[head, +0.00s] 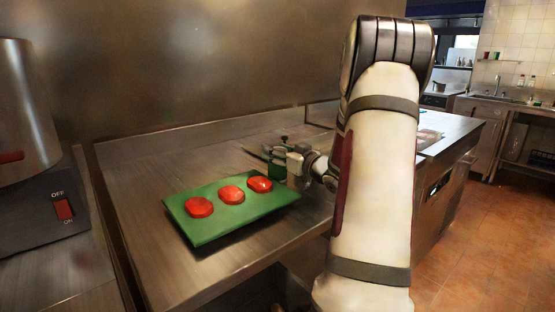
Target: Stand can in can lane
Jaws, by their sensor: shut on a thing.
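My gripper (277,155) is in the head view, at the back of the steel counter, just right of the green board. It is shut on a small dark green thing (277,170), which looks like the can. The thing is partly covered by the fingers. I cannot tell whether it touches the counter. No can lane can be made out; my arm hides much of the counter on the right.
A green board (215,232) with red round slices (231,194) lies on the steel counter (135,190). A grey appliance (40,215) with a red switch stands at the left. A steel wall (200,60) rises behind. The counter's front left is clear.

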